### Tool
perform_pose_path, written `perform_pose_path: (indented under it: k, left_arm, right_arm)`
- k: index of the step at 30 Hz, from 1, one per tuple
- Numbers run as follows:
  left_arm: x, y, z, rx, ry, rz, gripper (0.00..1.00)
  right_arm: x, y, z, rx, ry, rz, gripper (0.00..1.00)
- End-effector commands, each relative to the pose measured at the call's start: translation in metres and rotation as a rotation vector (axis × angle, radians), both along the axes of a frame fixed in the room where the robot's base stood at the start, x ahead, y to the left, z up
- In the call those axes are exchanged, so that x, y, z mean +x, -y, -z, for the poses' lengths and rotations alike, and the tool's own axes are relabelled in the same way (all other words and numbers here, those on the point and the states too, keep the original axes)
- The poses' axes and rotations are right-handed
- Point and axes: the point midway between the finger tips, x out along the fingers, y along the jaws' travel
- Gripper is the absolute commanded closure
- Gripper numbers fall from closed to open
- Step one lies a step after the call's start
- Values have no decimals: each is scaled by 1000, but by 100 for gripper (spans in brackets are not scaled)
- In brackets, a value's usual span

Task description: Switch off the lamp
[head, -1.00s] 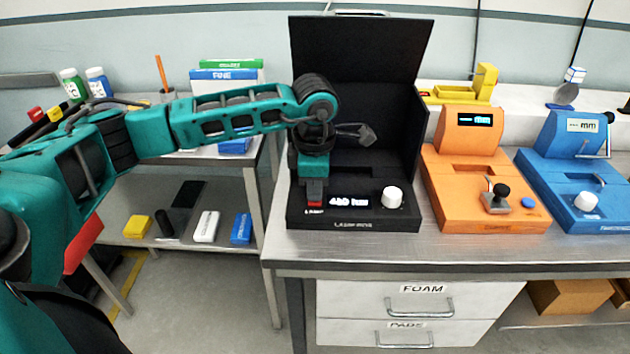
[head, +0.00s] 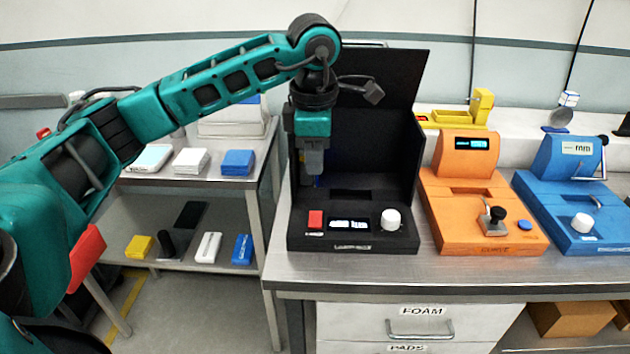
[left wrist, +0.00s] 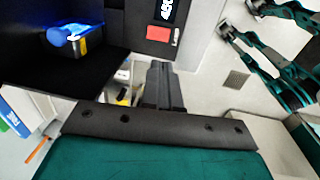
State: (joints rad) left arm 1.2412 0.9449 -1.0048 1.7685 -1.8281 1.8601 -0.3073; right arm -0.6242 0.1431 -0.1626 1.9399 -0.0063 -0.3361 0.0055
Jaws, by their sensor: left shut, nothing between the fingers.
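The lamp is a black open-fronted box (head: 400,238) with its lid up, on the metal bench. Its front panel has a red button (head: 315,219) at left, a lit white display (head: 348,224) and a white knob (head: 390,219). The left wrist view also shows the red button (left wrist: 158,34). A bright blue glow (left wrist: 78,30) shows inside the box there. My left gripper (head: 313,170) is shut and empty, pointing down above and behind the red button, apart from it. In the left wrist view its fingers (left wrist: 165,82) are together. My right gripper cannot be made out.
An orange device (head: 462,190) and a blue device (head: 565,195) stand to the right on the bench. A shelf unit (head: 215,180) with small boxes is at left. Drawers (head: 420,322) are below the bench top.

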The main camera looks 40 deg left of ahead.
Motion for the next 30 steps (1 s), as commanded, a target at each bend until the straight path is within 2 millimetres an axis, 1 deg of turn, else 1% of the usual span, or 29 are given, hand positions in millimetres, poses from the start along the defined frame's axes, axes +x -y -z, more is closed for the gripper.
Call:
perform_pose_path:
  k: [3, 6, 15, 21, 23, 30]
  left_arm:
    - [-1, 1, -10, 1, 1, 1, 100]
    - [-2, 1, -13, 1, -1, 1, 100]
    - [-1, 1, -12, 1, -1, 1, 100]
    - [9, -4, -12, 2, 5, -1, 100]
    - [11, -5, -13, 1, 4, -1, 100]
    - [11, -6, -15, 1, 2, 0, 100]
  right_arm:
    - [0, 0, 0, 0, 0, 0, 32]
    - [0, 0, 0, 0, 0, 0, 32]
    - [0, 0, 1, 0, 0, 0, 32]
    - [0, 0, 17, 1, 1, -1, 32]
    - [0, 0, 19, 1, 1, -1, 32]
    - [0, 0, 17, 0, 0, 0, 32]
